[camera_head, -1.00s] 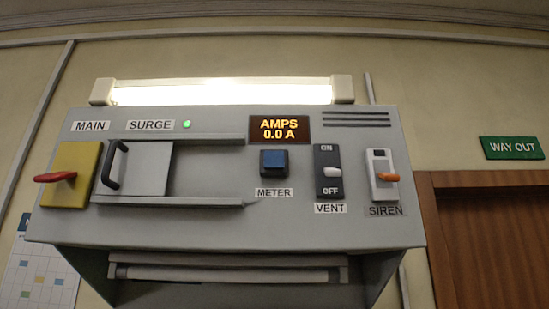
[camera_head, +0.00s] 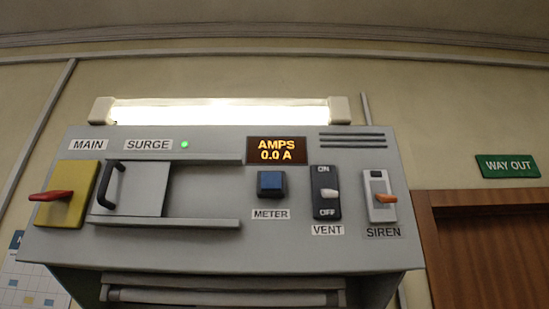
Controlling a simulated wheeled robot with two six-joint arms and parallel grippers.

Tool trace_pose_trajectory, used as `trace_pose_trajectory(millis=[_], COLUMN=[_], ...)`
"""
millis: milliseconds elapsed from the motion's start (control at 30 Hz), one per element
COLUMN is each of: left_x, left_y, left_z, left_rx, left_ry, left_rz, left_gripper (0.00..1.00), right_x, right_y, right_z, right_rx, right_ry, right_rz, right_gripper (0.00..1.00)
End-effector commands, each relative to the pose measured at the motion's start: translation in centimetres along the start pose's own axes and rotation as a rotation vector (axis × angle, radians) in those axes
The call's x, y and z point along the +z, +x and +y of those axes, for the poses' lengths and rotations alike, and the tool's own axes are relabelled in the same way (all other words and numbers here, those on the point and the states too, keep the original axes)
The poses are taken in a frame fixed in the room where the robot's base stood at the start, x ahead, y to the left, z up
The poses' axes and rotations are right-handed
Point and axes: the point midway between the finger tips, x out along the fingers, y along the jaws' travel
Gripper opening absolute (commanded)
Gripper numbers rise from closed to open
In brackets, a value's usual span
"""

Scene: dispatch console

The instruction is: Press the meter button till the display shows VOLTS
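The blue square meter button (camera_head: 271,184) sits on the grey console's front panel, right of centre, above its METER label (camera_head: 271,214). The display (camera_head: 276,150) above the button reads AMPS and 0.0 A in orange letters on a dark ground. Neither of my grippers is in view, and nothing touches the button.
The grey console (camera_head: 200,255) also bears a red lever on a yellow MAIN plate (camera_head: 70,195), a SURGE sliding cover (camera_head: 137,190) with a black handle, a VENT switch (camera_head: 326,192) and a SIREN switch (camera_head: 380,196). A lit lamp (camera_head: 218,111) runs above it. A brown door (camera_head: 490,255) stands at right.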

Motion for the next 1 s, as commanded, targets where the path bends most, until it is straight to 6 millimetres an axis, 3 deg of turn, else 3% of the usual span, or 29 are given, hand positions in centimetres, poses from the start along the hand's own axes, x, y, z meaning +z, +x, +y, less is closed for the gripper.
trace_pose_trajectory(millis=[633,667,867,1000], left_x=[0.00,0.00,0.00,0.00], left_y=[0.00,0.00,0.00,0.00], left_z=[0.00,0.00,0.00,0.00], left_rx=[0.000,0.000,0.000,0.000], left_ry=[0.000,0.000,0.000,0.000], left_rz=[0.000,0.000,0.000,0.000], left_gripper=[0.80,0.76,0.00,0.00], right_x=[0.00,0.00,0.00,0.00], right_y=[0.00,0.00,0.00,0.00], right_z=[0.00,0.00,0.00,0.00], right_rx=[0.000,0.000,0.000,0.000], right_ry=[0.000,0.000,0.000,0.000], right_rz=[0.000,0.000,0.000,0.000], right_gripper=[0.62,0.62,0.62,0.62])
